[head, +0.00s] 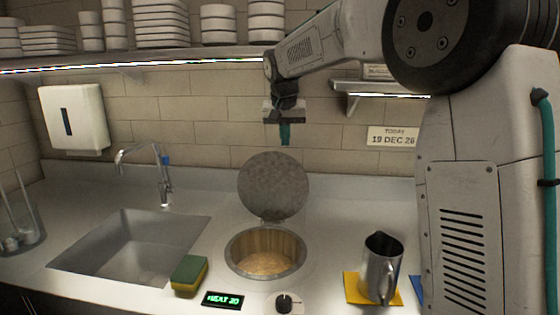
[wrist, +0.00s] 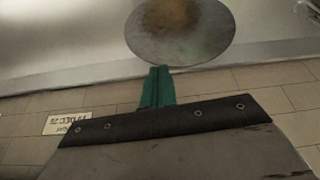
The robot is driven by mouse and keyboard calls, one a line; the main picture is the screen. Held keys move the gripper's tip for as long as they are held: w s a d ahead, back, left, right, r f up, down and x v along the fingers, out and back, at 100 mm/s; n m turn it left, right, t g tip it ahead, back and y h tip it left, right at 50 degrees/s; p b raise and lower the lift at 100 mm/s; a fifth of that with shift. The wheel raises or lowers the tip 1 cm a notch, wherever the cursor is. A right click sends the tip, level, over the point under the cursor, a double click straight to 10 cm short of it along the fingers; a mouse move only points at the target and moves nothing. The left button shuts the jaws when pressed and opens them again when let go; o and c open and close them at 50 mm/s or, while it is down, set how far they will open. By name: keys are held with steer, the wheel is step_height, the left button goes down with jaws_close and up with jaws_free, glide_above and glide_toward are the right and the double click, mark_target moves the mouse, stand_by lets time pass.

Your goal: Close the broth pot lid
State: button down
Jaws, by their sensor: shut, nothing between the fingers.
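The broth pot (head: 265,253) is a round well set into the steel counter, with pale broth visible inside. Its round grey lid (head: 273,186) stands raised at the back of the opening, hinged at the rear rim. The lid also shows at the top of the wrist view (wrist: 180,30), with a brownish stain on it. My gripper (head: 285,141) has teal fingers and hangs above the lid, in front of the tiled wall. In the wrist view its fingers (wrist: 158,72) are together and empty. They appear apart from the lid.
A metal pitcher (head: 381,268) stands on a yellow cloth (head: 352,288) to the right. A green and yellow sponge (head: 189,274), a heat display (head: 222,299) and a black knob (head: 284,303) lie near the pot. The sink (head: 130,245) and faucet (head: 163,175) are left. A dish shelf (head: 150,56) runs above.

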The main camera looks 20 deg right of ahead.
glide_above(280, 159)
steer(key=w, duration=0.2)
steer(key=f, duration=0.2)
steer(key=shift+m, duration=0.4)
steer(key=x, duration=0.6)
steer(key=w+d+x, duration=0.1)
steer(key=x, duration=0.3)
steer(key=shift+r, duration=0.2)
steer(key=shift+t, duration=0.3)
